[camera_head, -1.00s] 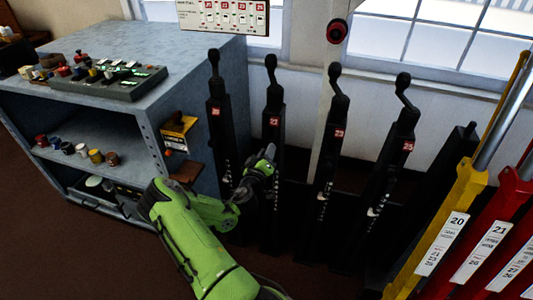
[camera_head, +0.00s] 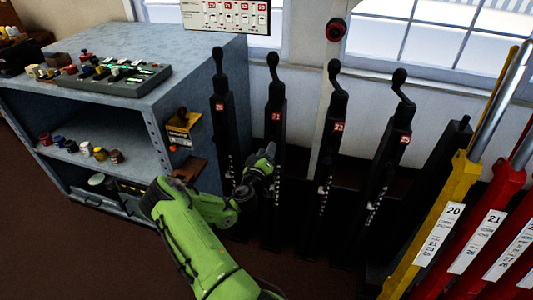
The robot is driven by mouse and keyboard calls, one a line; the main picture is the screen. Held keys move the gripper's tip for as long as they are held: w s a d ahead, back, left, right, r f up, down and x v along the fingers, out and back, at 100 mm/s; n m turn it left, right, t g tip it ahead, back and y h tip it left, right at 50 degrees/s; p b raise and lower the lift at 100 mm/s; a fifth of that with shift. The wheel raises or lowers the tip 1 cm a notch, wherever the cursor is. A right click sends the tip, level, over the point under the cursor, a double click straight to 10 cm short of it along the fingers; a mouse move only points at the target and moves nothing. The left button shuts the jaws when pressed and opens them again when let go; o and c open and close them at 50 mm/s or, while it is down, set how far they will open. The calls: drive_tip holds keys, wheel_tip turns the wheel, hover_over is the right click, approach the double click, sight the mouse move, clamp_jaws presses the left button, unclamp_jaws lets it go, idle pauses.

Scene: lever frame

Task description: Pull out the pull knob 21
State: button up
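Several black posts with cranked handles and round black knobs stand in a row. The posts are the first (camera_head: 224,125), the second (camera_head: 275,100), the third (camera_head: 331,125) and the fourth (camera_head: 394,140). A white plate reading 21 (camera_head: 487,228) is on a red lever at the far right. My green gripper (camera_head: 267,152) is in front of the second post, below its red plate. Its fingers are too small to judge, and contact with the post cannot be told.
A blue-grey shelf unit (camera_head: 185,75) with small jars and a dark switch box (camera_head: 110,80) stands on the left. A yellow lever (camera_head: 462,185) stands beside the red ones.

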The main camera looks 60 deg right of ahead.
drive_tip(key=shift+o, duration=1)
drive_tip(key=shift+s+a+f, duration=0.1)
drive_tip(key=shift+a, duration=0.15)
drive_tip(key=s+a+p, duration=0.1)
drive_tip(key=s+a, duration=0.1)
drive_tip(key=a, duration=1.3)
drive_tip(key=shift+s, duration=0.15)
